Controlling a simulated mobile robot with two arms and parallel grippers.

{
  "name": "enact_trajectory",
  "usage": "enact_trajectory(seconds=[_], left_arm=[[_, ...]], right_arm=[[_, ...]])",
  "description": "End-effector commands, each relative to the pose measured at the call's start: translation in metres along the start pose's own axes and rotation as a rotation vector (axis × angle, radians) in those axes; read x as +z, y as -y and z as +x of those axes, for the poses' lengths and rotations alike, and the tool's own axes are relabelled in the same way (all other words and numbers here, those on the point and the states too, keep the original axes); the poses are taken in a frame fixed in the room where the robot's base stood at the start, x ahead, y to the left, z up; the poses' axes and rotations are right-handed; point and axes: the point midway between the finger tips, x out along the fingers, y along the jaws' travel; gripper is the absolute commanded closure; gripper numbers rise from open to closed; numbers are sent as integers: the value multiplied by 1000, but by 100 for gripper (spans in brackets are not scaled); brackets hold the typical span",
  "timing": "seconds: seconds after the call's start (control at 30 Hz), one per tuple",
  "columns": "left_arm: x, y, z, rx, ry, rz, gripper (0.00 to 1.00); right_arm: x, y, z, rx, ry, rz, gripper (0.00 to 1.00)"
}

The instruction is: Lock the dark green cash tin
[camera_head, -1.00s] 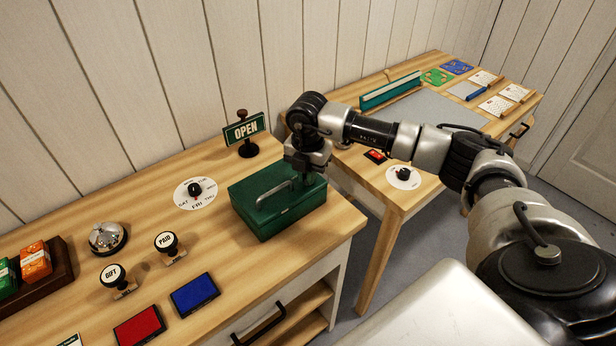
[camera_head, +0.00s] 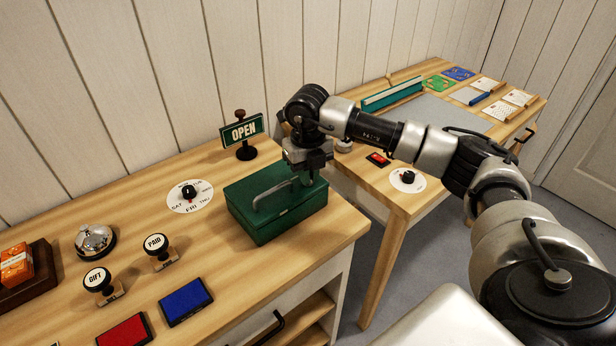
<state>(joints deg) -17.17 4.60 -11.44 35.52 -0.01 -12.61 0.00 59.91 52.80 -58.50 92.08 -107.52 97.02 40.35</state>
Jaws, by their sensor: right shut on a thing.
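The dark green cash tin (camera_head: 285,214) stands on the wooden counter near its right end, lid down. A grey carry handle (camera_head: 270,192) lies on top of the lid. My right gripper (camera_head: 306,180) points down at the right back part of the lid. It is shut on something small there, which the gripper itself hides. I cannot make out a key or the lock. My left gripper is not in view.
An OPEN sign (camera_head: 243,133) stands close behind the tin. A day dial (camera_head: 190,195), a bell (camera_head: 95,241), two stamps (camera_head: 158,250) and a blue ink pad (camera_head: 186,302) lie to the left. A second table (camera_head: 385,190) with another dial (camera_head: 407,179) is to the right.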

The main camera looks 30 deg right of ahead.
Motion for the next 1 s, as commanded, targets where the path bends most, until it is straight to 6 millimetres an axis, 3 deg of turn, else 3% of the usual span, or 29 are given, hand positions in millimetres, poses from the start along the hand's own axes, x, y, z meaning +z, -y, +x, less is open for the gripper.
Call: enact_trajectory(seconds=[0.4,0.9,0.93,1.0], left_arm=[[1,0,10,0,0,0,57],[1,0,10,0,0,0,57],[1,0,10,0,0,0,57],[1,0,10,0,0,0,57]], right_arm=[[0,0,0,0,2,-170,100],[0,0,-1,0,2,-188,100],[0,0,-1,0,2,-188,89],[0,0,-1,0,2,-188,79]])
